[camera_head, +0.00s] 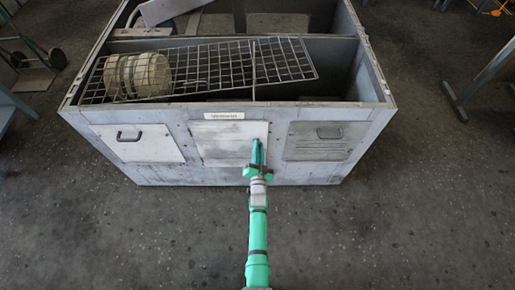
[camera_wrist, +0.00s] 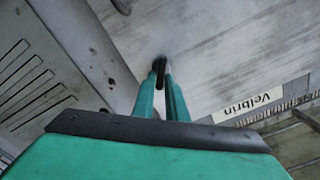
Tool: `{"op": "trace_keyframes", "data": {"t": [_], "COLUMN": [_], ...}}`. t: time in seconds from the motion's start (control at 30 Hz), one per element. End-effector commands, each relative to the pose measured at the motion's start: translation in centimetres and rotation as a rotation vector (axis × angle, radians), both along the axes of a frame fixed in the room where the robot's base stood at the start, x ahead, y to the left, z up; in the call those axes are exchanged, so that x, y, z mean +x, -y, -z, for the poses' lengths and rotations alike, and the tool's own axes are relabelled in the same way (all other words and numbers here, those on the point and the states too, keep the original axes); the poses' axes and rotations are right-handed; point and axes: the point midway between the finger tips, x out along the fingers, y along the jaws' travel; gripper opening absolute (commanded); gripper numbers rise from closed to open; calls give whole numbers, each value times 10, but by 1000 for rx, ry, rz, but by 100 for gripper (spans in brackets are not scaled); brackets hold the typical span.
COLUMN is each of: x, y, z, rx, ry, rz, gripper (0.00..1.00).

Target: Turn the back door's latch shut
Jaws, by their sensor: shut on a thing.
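The middle door (camera_head: 225,138) is a pale panel in the front wall of the grey housing, and looks flush with the wall. My gripper (camera_head: 257,148) reaches its right part. In the wrist view my gripper (camera_wrist: 161,80) has its green fingers shut on a small dark latch (camera_wrist: 160,64) against the pale panel (camera_wrist: 225,45). The fingers hide most of the latch, so its exact turn is hard to tell. A label (camera_head: 224,115) sits above the door; in the wrist view the label (camera_wrist: 247,103) reads "Velbrin", perhaps cut off.
A slotted panel (camera_head: 318,148) with a handle is right of the middle door; another handled panel (camera_head: 136,142) is left. The housing's open top holds a wire grid (camera_head: 215,66) and a round ribbed part (camera_head: 137,76). Floor around the front is clear.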

Motion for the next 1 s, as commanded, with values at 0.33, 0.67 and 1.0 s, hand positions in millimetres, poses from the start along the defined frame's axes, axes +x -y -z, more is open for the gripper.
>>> {"op": "trace_keyframes", "data": {"t": [0.33, 0.67, 1.0], "x": [0, 0, 0], "y": [4, 6, 6], "z": [3, 6, 9], "rx": [330, 633, 860], "ry": [1, 2, 2], "rz": [2, 1, 1], "gripper": [0, 0, 0]}}
